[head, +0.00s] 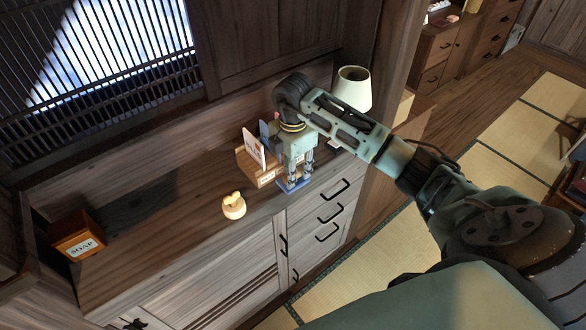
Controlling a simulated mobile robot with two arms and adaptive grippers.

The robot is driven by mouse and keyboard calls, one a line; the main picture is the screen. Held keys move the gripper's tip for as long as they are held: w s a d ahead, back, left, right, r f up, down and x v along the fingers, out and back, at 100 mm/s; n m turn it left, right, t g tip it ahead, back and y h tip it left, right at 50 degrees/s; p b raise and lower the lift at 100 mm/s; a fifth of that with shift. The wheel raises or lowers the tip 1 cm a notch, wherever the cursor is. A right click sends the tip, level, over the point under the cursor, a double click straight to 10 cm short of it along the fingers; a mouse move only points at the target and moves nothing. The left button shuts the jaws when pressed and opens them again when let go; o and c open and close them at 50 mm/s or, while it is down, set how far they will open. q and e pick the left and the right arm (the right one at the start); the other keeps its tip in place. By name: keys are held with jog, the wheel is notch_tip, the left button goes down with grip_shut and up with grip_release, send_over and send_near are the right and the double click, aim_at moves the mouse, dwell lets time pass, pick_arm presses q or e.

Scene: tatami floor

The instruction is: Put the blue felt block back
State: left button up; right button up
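The blue felt block (281,187) is a small flat blue shape low at the fingertips of my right gripper (299,179), by the front edge of the wooden cabinet top (170,212). The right gripper points down, its two fingers a little apart, with their tips at the block. I cannot tell whether they grip it or whether it rests on the wood. The gripper and arm hide part of what lies behind. My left gripper is not in view.
A wooden holder (247,163) with upright cards stands just left of the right gripper. A small cream-coloured object (233,206) sits nearer the front edge. A soap box (78,239) is at the far left, and a lamp (354,88) stands behind my arm. The cabinet top's left half is mostly clear.

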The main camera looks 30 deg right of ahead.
jog(key=shift+r, duration=0.1)
notch_tip(320, 180, up, 7)
jog(key=b, duration=0.3)
jog(key=shift+r, duration=0.1)
jog(key=shift+r+p, duration=0.3)
jog(key=shift+r, duration=2.2)
jog(key=shift+f, duration=0.1)
